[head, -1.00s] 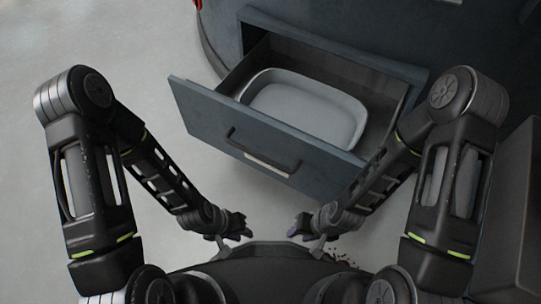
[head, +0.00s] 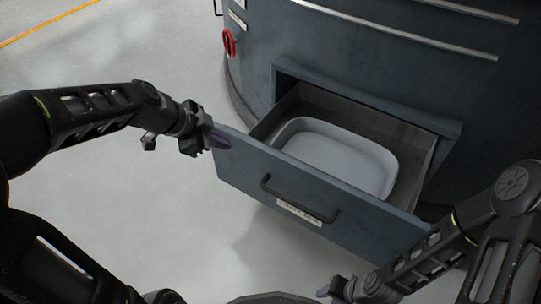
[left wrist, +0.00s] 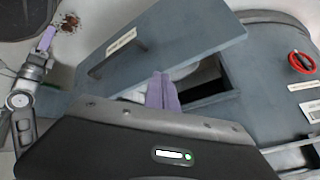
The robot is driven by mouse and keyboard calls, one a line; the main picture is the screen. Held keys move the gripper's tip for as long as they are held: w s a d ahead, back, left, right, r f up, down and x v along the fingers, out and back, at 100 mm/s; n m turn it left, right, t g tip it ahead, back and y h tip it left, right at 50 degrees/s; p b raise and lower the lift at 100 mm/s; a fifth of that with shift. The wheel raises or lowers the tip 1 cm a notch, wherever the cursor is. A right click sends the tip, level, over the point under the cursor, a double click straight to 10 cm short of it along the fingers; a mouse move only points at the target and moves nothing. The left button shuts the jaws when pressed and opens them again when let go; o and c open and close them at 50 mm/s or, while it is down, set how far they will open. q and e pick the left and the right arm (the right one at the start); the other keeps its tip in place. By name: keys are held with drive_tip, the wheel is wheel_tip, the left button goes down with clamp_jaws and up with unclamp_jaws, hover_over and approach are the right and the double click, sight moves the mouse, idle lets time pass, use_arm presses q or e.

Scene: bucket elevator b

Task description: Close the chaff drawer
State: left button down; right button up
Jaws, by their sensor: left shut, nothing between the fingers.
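The chaff drawer (head: 300,200) stands pulled out of the dark blue-grey machine, with its black bar handle and a label on the front panel. A pale grey tray (head: 335,150) lies inside it. My left gripper (head: 218,141) is shut and empty, its purple fingertips at the left end of the front panel; contact cannot be told. In the left wrist view the shut fingers (left wrist: 162,92) show before the drawer front (left wrist: 165,38). My right gripper (head: 335,289) is low in front of the drawer, apart from it; its jaw state is unclear.
The machine body (head: 370,60) rises behind the drawer, with a red ring-shaped part (head: 228,43) at its left. Grey floor (head: 130,200) is open to the left. Brown debris (left wrist: 70,22) lies on the floor near my right gripper.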

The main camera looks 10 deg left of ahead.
use_arm(q)
drive_tip(key=s+d+m, duration=0.1)
drive_tip(key=m, duration=0.1)
drive_tip(key=s+d+m+g+h, duration=0.1)
drive_tip(key=m, duration=0.1)
drive_tip(key=s+d+m, duration=0.1)
drive_tip(key=m, duration=0.2)
drive_tip(key=shift+d+r+g+h, duration=0.2)
drive_tip(key=shift+r+g+h, duration=0.1)
drive_tip(key=shift+g, duration=0.1)
drive_tip(key=shift+w+f, duration=0.1)
drive_tip(key=shift+f, duration=0.05)
drive_tip(key=b, duration=0.3)
approach(276, 163)
drive_tip(key=shift+x, duration=2.4)
